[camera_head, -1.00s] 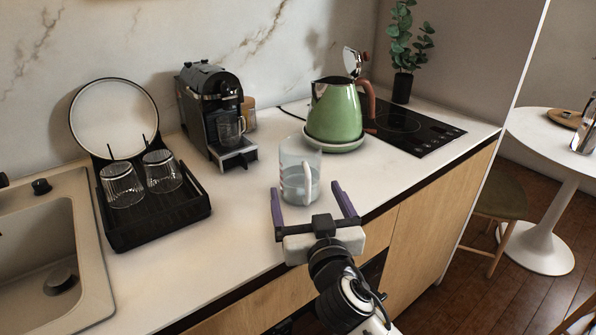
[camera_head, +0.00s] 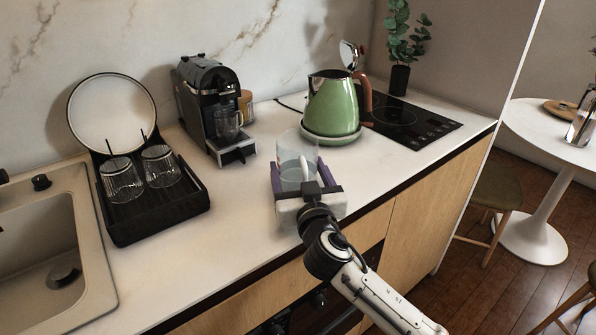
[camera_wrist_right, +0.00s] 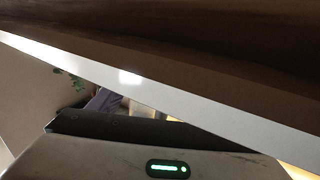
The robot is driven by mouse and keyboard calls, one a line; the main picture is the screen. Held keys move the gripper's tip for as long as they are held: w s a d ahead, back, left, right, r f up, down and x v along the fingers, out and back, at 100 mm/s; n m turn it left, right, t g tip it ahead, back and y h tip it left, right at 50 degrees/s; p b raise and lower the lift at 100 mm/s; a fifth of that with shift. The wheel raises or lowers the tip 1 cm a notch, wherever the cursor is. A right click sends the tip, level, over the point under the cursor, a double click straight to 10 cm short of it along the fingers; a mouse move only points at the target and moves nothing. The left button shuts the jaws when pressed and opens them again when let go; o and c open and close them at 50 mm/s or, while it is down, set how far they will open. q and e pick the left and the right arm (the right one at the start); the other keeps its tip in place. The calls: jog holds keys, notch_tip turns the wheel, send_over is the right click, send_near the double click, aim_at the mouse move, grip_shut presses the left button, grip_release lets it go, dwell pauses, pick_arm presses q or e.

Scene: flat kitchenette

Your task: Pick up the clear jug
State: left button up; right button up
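The clear jug (camera_head: 297,147) stands upright near the counter's front edge in the head view. Its lower part is partly hidden by my gripper. My right gripper (camera_head: 298,168) reaches in from the front, with one purple finger on each side of the jug. The fingers look spread; I see no clear sign of them pressing on it. In the right wrist view a purple finger (camera_wrist_right: 103,101) shows behind the gripper's body, and I cannot make out the jug there. My left gripper is not in view.
A green kettle (camera_head: 332,105) stands behind the jug to the right, before a black hob (camera_head: 425,125). A coffee machine (camera_head: 207,100) is behind to the left. A black rack (camera_head: 160,215) with two glasses and a sink (camera_head: 40,225) lie further left. The counter between rack and jug is clear.

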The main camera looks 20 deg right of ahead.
jog(key=c, duration=0.7)
jog(key=shift+r, duration=0.1)
jog(key=shift+c, duration=0.9)
jog(key=shift+r, duration=0.1)
